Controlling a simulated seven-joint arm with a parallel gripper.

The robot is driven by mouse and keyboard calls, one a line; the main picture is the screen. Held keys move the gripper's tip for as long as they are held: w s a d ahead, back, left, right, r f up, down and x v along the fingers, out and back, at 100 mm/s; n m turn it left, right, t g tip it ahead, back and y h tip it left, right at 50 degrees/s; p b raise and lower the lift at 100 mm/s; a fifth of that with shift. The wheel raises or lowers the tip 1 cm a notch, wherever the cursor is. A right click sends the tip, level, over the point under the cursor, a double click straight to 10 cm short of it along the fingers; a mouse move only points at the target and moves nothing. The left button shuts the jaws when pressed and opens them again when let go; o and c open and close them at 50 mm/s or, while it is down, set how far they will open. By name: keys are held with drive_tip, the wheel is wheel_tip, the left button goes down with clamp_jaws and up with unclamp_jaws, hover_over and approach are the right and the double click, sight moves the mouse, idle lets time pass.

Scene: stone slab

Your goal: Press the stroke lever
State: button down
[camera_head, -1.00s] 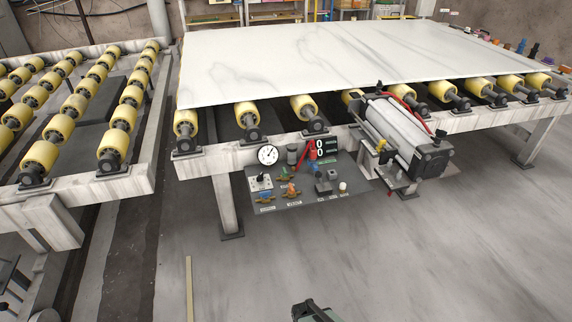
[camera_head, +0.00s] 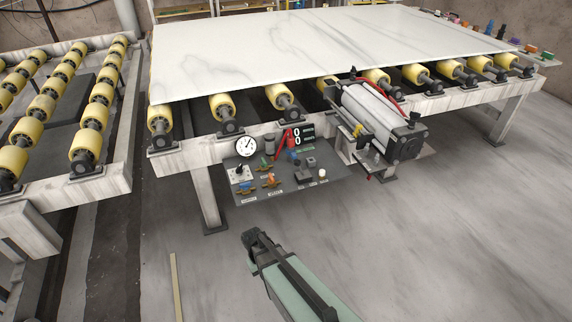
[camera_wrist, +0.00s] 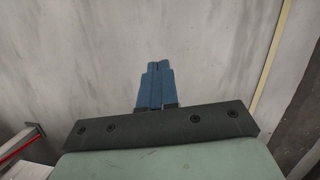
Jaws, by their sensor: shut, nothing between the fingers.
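The control panel (camera_head: 290,182) hangs at the front of the roller table in the head view. It carries a red lever (camera_head: 284,138), small blue (camera_head: 246,186), orange (camera_head: 270,181) and green (camera_head: 265,163) handles, and a dark block-shaped control (camera_head: 305,172). I cannot tell which one is the stroke lever; the labels are too small to read. My gripper shows in the wrist view as two blue fingers (camera_wrist: 156,68) pressed together with nothing between them. My green and dark arm end is low in the head view, apart from the panel. The fingers cannot be made out there.
A round gauge (camera_head: 247,146) and a counter display (camera_head: 306,134) sit on the panel. A grey cylinder unit (camera_head: 375,118) is right of it. A white stone slab (camera_head: 320,50) lies on yellow rollers. Another roller table (camera_head: 120,182) stands left.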

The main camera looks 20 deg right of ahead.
drive_tip(key=w+d+r+n+t+h, duration=0.1)
drive_tip(key=w+r, duration=0.3)
drive_tip(key=w, duration=0.5)
drive_tip(key=w+r+n+t+h, duration=0.15)
drive_tip(key=w+r, duration=0.25)
drive_tip(key=w, duration=0.5)
drive_tip(key=w+d+r+n+t+h, duration=0.15)
drive_tip(key=w+r, duration=0.25)
drive_tip(key=w, duration=0.5)
drive_tip(key=w+d+r+n+g+h, duration=0.1)
drive_tip(key=w+d+r+n+h, duration=0.4)
drive_tip(key=r+n, duration=0.5)
drive_tip(key=shift+w+d+r+n+g+h, duration=0.35)
drive_tip(key=shift+w+n+h, duration=0.85)
drive_tip(key=shift+w, duration=0.6)
drive_tip(key=shift+f, duration=0.1)
